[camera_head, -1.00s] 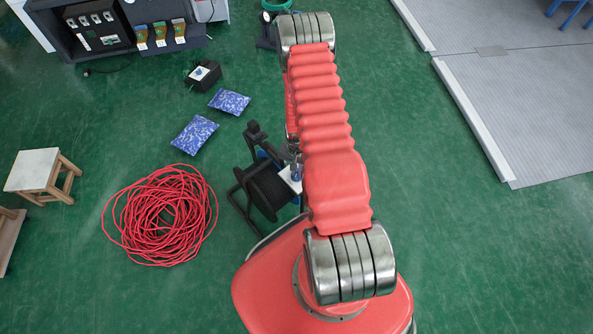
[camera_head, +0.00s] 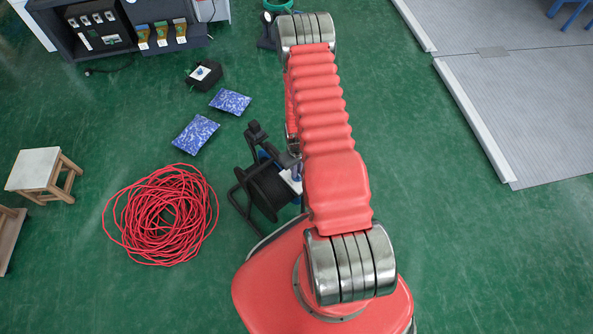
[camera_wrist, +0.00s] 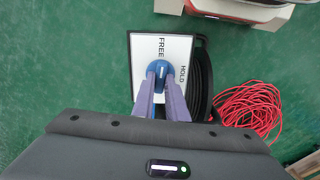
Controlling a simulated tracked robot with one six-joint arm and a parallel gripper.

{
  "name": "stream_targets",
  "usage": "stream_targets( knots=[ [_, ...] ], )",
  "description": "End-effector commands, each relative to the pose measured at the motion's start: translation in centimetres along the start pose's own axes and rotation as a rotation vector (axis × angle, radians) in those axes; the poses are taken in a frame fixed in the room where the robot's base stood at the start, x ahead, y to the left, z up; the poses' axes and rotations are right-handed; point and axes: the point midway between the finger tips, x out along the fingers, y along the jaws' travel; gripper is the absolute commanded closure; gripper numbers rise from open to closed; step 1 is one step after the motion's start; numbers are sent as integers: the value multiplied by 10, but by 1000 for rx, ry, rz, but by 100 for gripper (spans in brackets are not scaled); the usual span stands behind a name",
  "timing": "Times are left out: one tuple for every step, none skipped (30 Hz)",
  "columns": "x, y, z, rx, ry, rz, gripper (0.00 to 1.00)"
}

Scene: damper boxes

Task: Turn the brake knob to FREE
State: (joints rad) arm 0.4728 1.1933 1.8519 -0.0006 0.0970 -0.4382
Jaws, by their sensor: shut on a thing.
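In the wrist view the blue brake knob (camera_wrist: 160,67) sits on a white plate (camera_wrist: 142,50) with a dark edge. The plate reads FREE above the knob and HOLD to its right. A pale mark on the knob runs roughly up and down in the picture, in line with FREE. My gripper (camera_wrist: 159,82) has its two purple fingers shut on the knob from below in the picture, hiding its lower part. In the head view the white plate (camera_head: 291,178) shows partly beside a black cable reel (camera_head: 266,190); my arm hides the knob and fingers.
A coil of red cable (camera_head: 160,213) lies left of the reel. A grey panelled floor area (camera_head: 520,95) is at right. Green floor between is clear.

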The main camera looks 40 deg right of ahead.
Motion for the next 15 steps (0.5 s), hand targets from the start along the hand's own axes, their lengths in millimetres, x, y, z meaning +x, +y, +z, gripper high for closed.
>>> stream_targets(
  knots=[
    [-2,2,-7,-28,14,6,100],
    [-2,2,-7,-43,13,7,100],
    [-2,2,-7,-60,13,7,100],
    [-2,1,-7,-72,13,7,100],
    [-2,1,-7,-83,13,7,100],
    [-2,1,-7,-94,13,7,100],
    [-2,1,-7,-101,13,7,100],
    [-2,1,-7,-108,13,7,100],
    [-2,1,-7,-115,13,7,100],
    [-2,1,-7,-118,13,7,100],
    [-2,1,-7,-121,13,7,100],
    [-2,1,-7,-124,12,7,100],
    [-2,1,-7,-125,12,7,100],
    [-2,1,-7,-126,12,7,100],
    [-2,1,-6,-126,12,7,100]
  ],
)
